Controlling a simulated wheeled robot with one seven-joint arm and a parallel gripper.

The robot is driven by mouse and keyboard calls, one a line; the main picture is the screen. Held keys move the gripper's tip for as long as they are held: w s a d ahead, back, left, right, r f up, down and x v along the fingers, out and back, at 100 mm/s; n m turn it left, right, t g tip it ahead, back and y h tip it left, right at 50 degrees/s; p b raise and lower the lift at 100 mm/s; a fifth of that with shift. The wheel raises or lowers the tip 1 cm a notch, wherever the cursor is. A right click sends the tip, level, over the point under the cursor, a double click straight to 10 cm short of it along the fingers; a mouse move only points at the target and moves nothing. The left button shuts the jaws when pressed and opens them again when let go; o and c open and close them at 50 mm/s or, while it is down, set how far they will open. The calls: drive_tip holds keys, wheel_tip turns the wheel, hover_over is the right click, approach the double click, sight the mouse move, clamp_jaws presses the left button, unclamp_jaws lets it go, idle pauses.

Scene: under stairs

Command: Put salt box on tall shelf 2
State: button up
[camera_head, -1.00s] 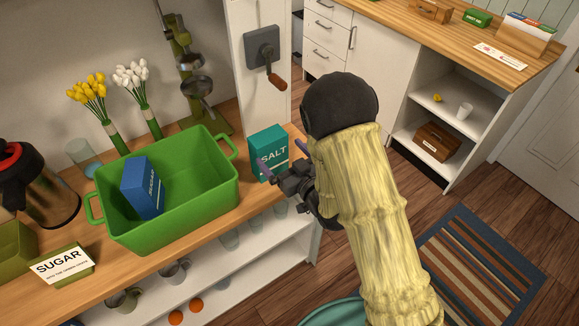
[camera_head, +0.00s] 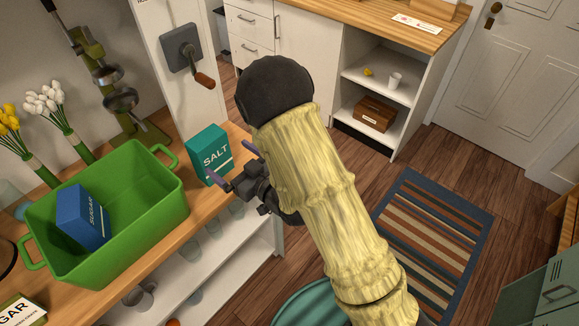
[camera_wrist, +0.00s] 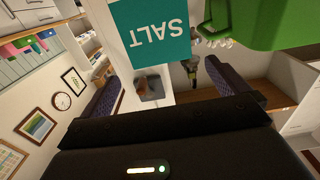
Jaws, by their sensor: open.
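The teal salt box (camera_head: 210,155) stands upright on the wooden counter, to the right of the green tub. It also shows upside down at the top of the wrist view (camera_wrist: 150,30). My gripper (camera_head: 232,172) is open at the box's right side, with one finger in front of the box and one toward its far side. In the wrist view the two fingers (camera_wrist: 165,92) are spread wide, with the box ahead between them. Whether a finger touches the box I cannot tell. No shelf is marked as tall shelf 2 in these views.
The green tub (camera_head: 150,215) holds a blue sugar box (camera_head: 82,218). A grey crank device (camera_head: 182,48) is on the white panel behind the salt box. A white cabinet with open shelves (camera_head: 372,85) stands across the room. The wooden floor and striped rug (camera_head: 435,235) look clear.

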drive_tip(key=w+d+m+g+h, duration=0.25)
drive_tip(key=d+m+h, duration=0.25)
drive_tip(key=d+h, duration=0.9)
drive_tip(key=s+d+r+m+g, duration=0.2)
drive_tip(key=s+d+m+g, duration=0.3)
drive_tip(key=s+d, duration=0.9)
drive_tip(key=shift+s+d+g, duration=0.15)
drive_tip(key=shift+d+g, duration=0.5)
drive_tip(key=shift+g, duration=0.1)
